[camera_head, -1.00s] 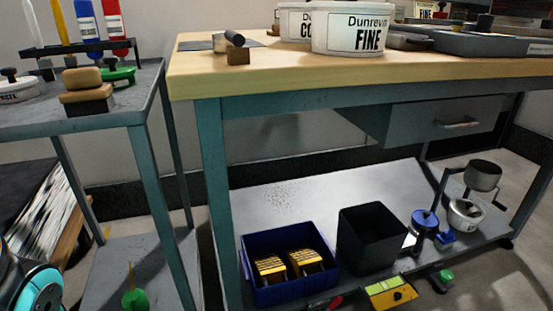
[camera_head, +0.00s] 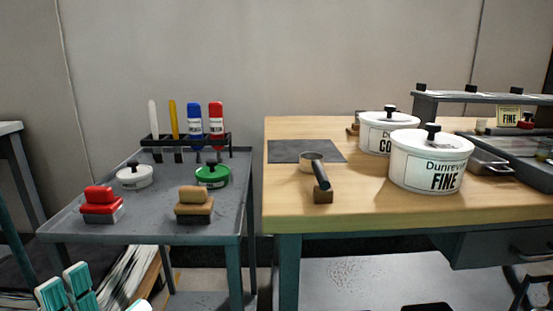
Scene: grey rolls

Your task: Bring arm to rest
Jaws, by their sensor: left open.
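My left gripper (camera_head: 68,286) shows at the bottom left corner of the head view. Its two teal fingers point up and stand apart, with nothing between them. It is in front of and below the grey side table (camera_head: 150,222), clear of the things on it. The rest of this arm is cut off by the bottom edge. My right gripper is out of view.
On the side table stand a red-topped block (camera_head: 101,203), a tan block (camera_head: 194,204), lidded pots and a tube rack (camera_head: 188,142). The wooden bench (camera_head: 350,212) on the right holds two white tubs and a dark-handled tool (camera_head: 320,174).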

